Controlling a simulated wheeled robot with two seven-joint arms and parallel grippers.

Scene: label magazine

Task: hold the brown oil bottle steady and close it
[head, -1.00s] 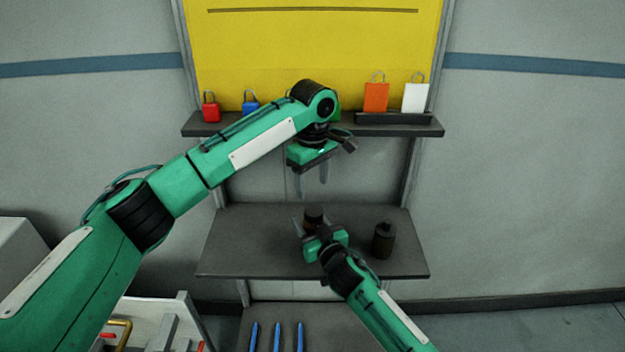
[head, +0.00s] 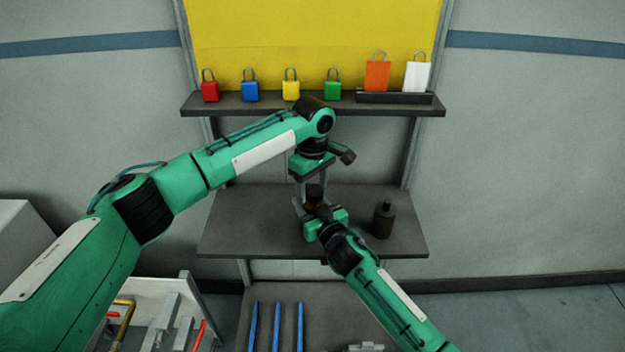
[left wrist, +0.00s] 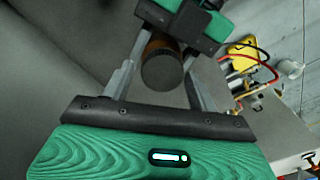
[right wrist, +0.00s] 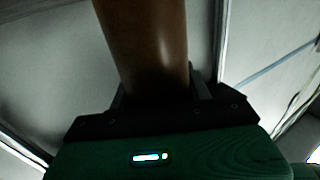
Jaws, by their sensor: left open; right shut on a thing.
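The brown oil bottle (head: 311,203) stands on the middle shelf, partly hidden by my right gripper (head: 318,214), which is shut on it. Its brown body (right wrist: 145,45) fills the upper middle of the right wrist view, between the fingers. My left gripper (head: 312,184) is open and points down over the bottle's dark cap (head: 314,190). In the left wrist view the round cap (left wrist: 162,71) lies between the two spread fingers, with a gap on each side. Whether the cap is fully seated cannot be told.
A second dark bottle (head: 383,220) stands to the right on the shelf (head: 235,225). Several coloured padlocks, such as the red one (head: 210,91), and orange and white tags (head: 377,76) sit on the upper ledge. Blue rods (head: 276,325) lie below. The shelf's left part is clear.

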